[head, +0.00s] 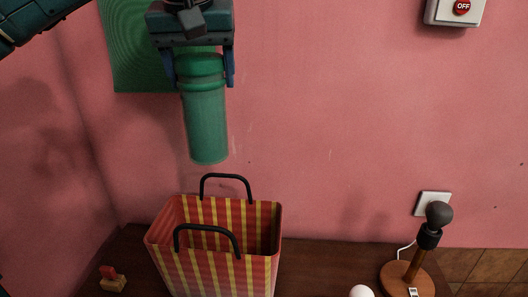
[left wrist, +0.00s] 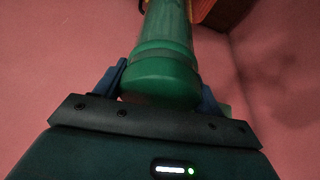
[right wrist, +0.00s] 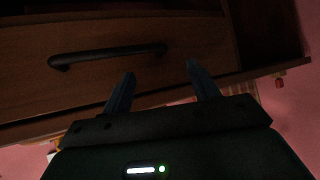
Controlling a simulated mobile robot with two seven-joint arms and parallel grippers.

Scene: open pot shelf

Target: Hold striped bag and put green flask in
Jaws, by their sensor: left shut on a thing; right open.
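The green flask (head: 206,125) hangs upright from my left gripper (head: 202,82), which is shut around its cap end. The flask also shows between the fingers in the left wrist view (left wrist: 165,50). Its lower end is above the striped bag (head: 215,272), apart from it. The bag is red and yellow, stands upright with its top open, and has two raised black handles. Its floor is hidden. My right gripper (right wrist: 160,72) is open and empty in the right wrist view, in front of a wooden drawer front; it is not in the head view.
The bag stands on a dark wooden top (head: 315,268). A lamp-like thing (head: 408,275) on a round wooden base stands at right, and a white round thing (head: 361,291) near the front. Small blocks (head: 112,281) lie left. A black drawer handle (right wrist: 108,54) is near my right gripper.

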